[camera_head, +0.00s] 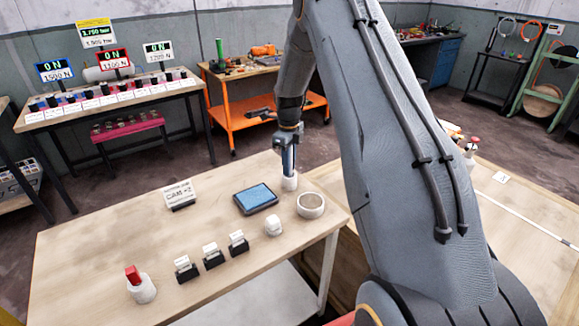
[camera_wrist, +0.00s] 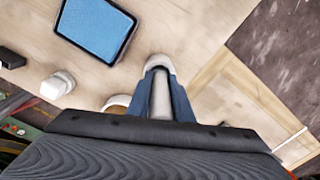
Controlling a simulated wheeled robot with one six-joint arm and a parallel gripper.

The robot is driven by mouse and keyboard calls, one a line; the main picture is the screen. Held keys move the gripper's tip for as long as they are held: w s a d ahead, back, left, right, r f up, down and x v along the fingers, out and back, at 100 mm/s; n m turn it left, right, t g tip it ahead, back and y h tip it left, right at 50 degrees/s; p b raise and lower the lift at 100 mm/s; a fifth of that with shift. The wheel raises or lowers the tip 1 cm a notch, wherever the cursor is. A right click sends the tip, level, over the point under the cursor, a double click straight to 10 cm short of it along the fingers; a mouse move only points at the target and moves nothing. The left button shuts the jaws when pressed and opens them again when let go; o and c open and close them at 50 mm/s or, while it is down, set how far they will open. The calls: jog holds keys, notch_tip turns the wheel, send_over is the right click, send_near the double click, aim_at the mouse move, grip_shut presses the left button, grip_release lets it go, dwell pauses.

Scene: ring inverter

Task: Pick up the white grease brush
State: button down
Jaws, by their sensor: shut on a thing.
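My gripper (camera_head: 289,162) points down over the far right part of the wooden table (camera_head: 90,245). Its blue fingers are shut on an upright pale cylindrical handle, the white grease brush (camera_wrist: 160,98), seen between them in the wrist view. Just below the fingertips is a white round pot (camera_head: 290,183), which also shows in the wrist view (camera_wrist: 160,63). The brush's lower end is hidden, so I cannot tell whether it is still inside the pot. A red-handled brush (camera_head: 132,274) stands in another white pot (camera_head: 142,291) at the front left.
A white ring (camera_head: 311,206) sits close to my gripper. A blue-screened tablet (camera_head: 257,198), a white block (camera_head: 273,226), several black stands with white pieces (camera_head: 212,256) and a sign (camera_head: 179,192) share the table. The left middle is clear.

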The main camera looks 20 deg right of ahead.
notch_tip(320, 180, up, 10)
jog(key=b, duration=0.3)
dwell(1.8)
